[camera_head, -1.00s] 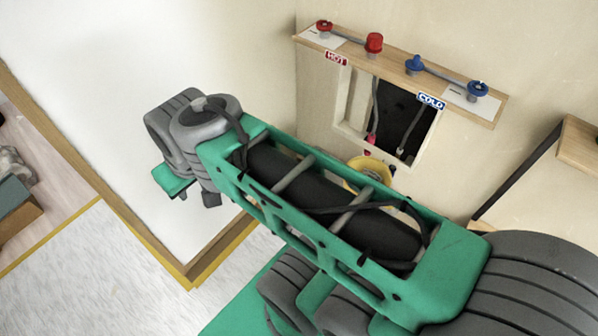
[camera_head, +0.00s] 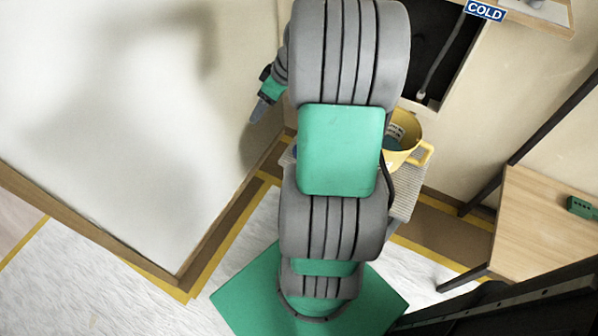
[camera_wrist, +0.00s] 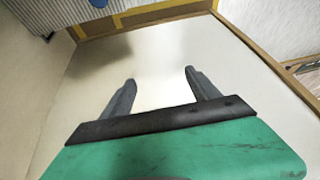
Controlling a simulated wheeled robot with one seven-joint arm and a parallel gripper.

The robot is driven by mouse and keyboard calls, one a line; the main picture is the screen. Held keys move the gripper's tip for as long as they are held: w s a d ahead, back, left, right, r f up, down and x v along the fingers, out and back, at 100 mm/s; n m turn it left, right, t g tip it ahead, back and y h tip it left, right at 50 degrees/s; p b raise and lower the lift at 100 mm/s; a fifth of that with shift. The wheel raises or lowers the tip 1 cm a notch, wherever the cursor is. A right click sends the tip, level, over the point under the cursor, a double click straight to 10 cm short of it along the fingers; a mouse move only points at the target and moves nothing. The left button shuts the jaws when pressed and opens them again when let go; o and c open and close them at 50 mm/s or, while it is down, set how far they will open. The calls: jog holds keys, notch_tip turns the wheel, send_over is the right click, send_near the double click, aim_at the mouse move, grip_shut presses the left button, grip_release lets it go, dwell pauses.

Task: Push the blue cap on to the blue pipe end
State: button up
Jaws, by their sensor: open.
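In the head view my gripper shows only partly, left of my arm and well away from the shelf.
A dark wall opening (camera_head: 443,50) with a hanging grey hose lies below the label. A yellow bucket (camera_head: 405,140) stands beside my arm. A wooden table (camera_head: 540,225) carries a green block (camera_head: 582,207) at right. The white panel (camera_head: 120,130) fills the left.

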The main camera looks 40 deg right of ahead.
jog(key=shift+n+t+y, duration=0.4)
jog(key=shift+t+y, duration=0.2)
jog(key=shift+t, duration=0.3)
jog(key=s+d+f+b, duration=0.1)
jog(key=d+f+b, duration=0.1)
jog(key=f, duration=0.4)
jog(key=s+d+f+b, duration=0.1)
jog(key=d+f+b, duration=0.2)
jog(key=f, duration=0.3)
jog(key=s+d+f+b, duration=0.1)
jog(key=d+f+b, duration=0.1)
jog(key=d+f, duration=0.3)
jog(key=shift+f, duration=0.6)
jog(key=shift+n+t, duration=0.4)
jog(key=shift+t, duration=0.4)
jog(key=s+d+f+b, duration=0.1)
jog(key=f, duration=0.1)
jog(key=s+d+f+b, duration=0.1)
jog(key=d, duration=0.1)
jog(key=d+f+b, duration=0.1)
jog(key=f, duration=0.1)
jog(key=shift+s+d+f, duration=0.15)
jog(key=shift+s+f, duration=0.2)
jog(key=shift+s, duration=0.05)
jog(key=b+x, duration=0.2)
jog(key=x, duration=0.5)
jog(key=shift+a+f, duration=0.1)
jog(key=shift+a, duration=0.15)
jog(key=c, duration=1.4)
